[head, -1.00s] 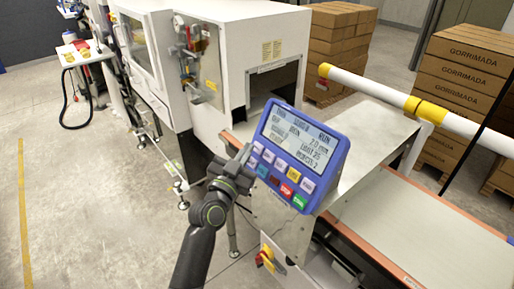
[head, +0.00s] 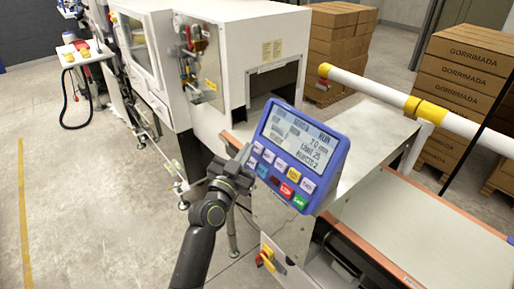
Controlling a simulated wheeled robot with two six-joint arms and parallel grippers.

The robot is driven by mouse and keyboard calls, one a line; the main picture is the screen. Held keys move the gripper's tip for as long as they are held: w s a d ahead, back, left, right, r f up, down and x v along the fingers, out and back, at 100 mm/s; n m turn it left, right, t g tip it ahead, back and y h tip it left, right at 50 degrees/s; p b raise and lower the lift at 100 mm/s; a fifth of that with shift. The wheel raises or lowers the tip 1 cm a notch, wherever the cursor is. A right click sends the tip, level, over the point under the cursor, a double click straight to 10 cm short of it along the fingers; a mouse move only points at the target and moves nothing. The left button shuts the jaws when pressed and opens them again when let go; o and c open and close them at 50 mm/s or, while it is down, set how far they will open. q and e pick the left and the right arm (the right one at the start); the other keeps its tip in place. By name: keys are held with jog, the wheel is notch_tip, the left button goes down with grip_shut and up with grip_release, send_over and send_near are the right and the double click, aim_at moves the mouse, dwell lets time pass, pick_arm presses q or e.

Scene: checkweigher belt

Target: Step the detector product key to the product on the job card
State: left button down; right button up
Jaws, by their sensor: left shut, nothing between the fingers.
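The detector panel (head: 300,155) is a blue box with a grey screen (head: 301,137) and rows of coloured keys below it. The screen shows RUN, 2.0 mm and lines that look like LIMIT 25 and REJECTS 2; the product line is too small to read surely. The keys include white, yellow (head: 293,174), red (head: 286,190) and green ones. My left gripper (head: 246,158) is shut and empty, its tips at the panel's left edge by the leftmost keys. I cannot tell whether they touch a key. I see no job card clearly. My right gripper is out of view.
A steel housing (head: 365,150) and a belt (head: 430,235) extend right of the panel. A white and yellow rail (head: 390,95) crosses above. A white machine cabinet (head: 235,40) stands behind. A red and yellow switch (head: 268,258) sits below. Cartons (head: 465,90) stand at the right.

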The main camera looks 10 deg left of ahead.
pick_arm(q)
jog(key=shift+w, duration=0.1)
jog(key=shift+w+d+f+b, duration=0.2)
jog(key=shift+w+d+b, duration=0.05)
jog(key=shift+b, duration=0.1)
jog(key=shift+w+d+f+b, duration=0.15)
jog(key=shift+w+d+b, duration=0.05)
jog(key=shift+w+b, duration=0.1)
dwell(0.8)
jog(key=shift+s, duration=0.1)
jog(key=shift+s+a+r, duration=0.35)
jog(key=shift+s+a, duration=0.1)
jog(key=shift+s, duration=0.1)
jog(key=shift+p, duration=0.3)
jog(key=shift+s+a+r+p, duration=0.45)
jog(key=shift+s+a+r, duration=0.2)
jog(key=shift+s, duration=0.25)
jog(key=shift+s+a+r+p, duration=0.5)
jog(key=shift+s+a, duration=0.25)
jog(key=shift+s, duration=0.1)
